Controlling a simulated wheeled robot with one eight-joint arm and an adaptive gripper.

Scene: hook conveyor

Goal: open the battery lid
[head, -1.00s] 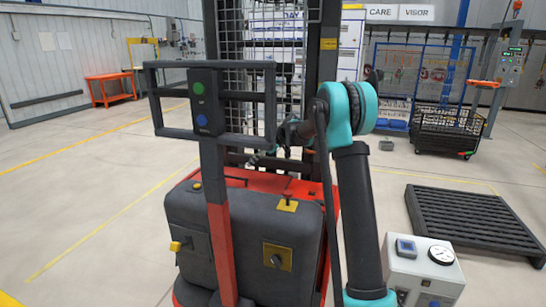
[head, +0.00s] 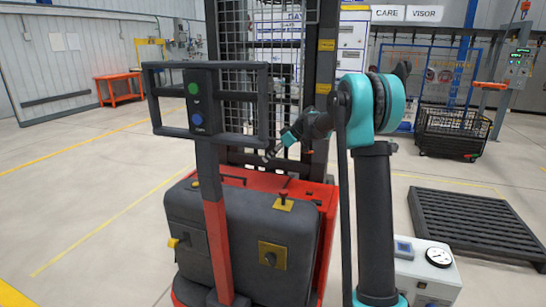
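A red and dark grey stacker truck stands in front of me. A flat red top panel (head: 262,180) lies behind its dark grey body (head: 240,228), with a thin black handle bar (head: 220,178) at its left. This panel looks like the battery lid and appears to lie flat; the body and the truck's upright frame hide part of it. My teal and black arm reaches in from the right. My gripper (head: 269,154) is above the panel, to the right of the handle bar and apart from it. Its fingers are too small to show whether they are open.
A dark guard frame (head: 270,100) with a green and a blue button stands on a post before the truck. The mesh mast (head: 327,90) rises behind. A black pallet (head: 475,225) and a white box with a gauge (head: 428,272) are at right.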

